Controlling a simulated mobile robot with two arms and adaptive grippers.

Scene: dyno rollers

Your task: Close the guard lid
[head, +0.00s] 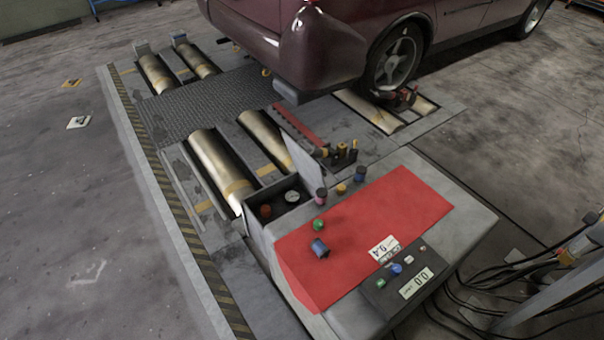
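A thin grey panel (303,158), which looks like the guard lid, stands raised and tilted at the right side of a small dark open box (280,209). The box sits at the left end of the grey console (464,217). A red knob (266,211) and a round pale dial (292,197) show inside the open box. Neither of my grippers is in view.
A red mat (345,235) on the console holds a green-topped piece (319,226) and a blue cylinder (320,248). Small coloured cylinders stand along the console's far edge. A panel (396,275) with buttons and displays is at the front. A maroon car (330,45) stands behind, over rollers.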

